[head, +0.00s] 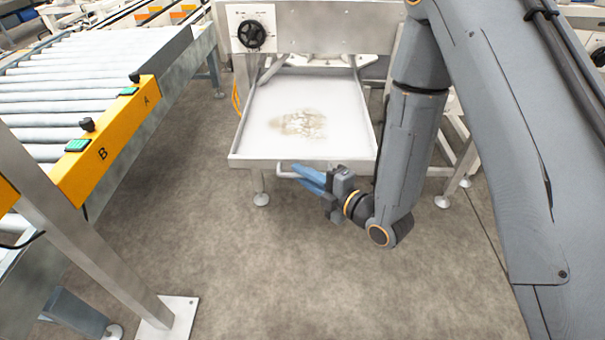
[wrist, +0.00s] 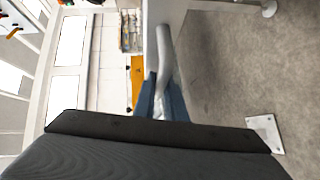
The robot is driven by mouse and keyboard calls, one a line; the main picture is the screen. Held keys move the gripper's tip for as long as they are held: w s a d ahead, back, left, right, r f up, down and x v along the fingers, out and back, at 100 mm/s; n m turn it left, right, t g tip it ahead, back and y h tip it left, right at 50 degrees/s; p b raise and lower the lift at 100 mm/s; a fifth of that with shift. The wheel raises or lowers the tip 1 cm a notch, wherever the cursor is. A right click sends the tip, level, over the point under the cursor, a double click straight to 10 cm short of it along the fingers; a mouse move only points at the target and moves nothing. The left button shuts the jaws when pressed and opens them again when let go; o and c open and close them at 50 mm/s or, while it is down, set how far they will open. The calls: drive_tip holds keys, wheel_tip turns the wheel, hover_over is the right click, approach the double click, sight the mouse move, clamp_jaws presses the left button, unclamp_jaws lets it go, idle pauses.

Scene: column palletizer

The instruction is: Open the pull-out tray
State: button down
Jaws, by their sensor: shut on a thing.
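The white pull-out tray (head: 262,112) extends out from the machine frame in the head view. A brownish patch of residue lies on its floor. A light bar handle (head: 290,174) sits below the tray's front edge; it also shows in the wrist view (wrist: 164,52). My gripper (head: 305,177) has blue fingers and is shut on the handle at the front of the tray. In the wrist view the fingers (wrist: 162,100) lie on both sides of the handle. The far end of the handle is partly hidden by the fingers and wrist.
A roller conveyor (head: 80,90) with an orange side rail (head: 115,130) stands at the left. A metal post on a white foot plate (head: 168,318) is at the front left. A black knob (head: 251,35) is on the machine panel. The floor before the tray is clear.

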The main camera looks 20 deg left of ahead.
drive_tip(key=c, duration=2.1)
unclamp_jaws()
drive_tip(key=shift+w, duration=0.1)
drive_tip(key=v, duration=0.8)
drive_tip(key=shift+b, duration=0.35)
drive_tip(key=shift+a, duration=0.1)
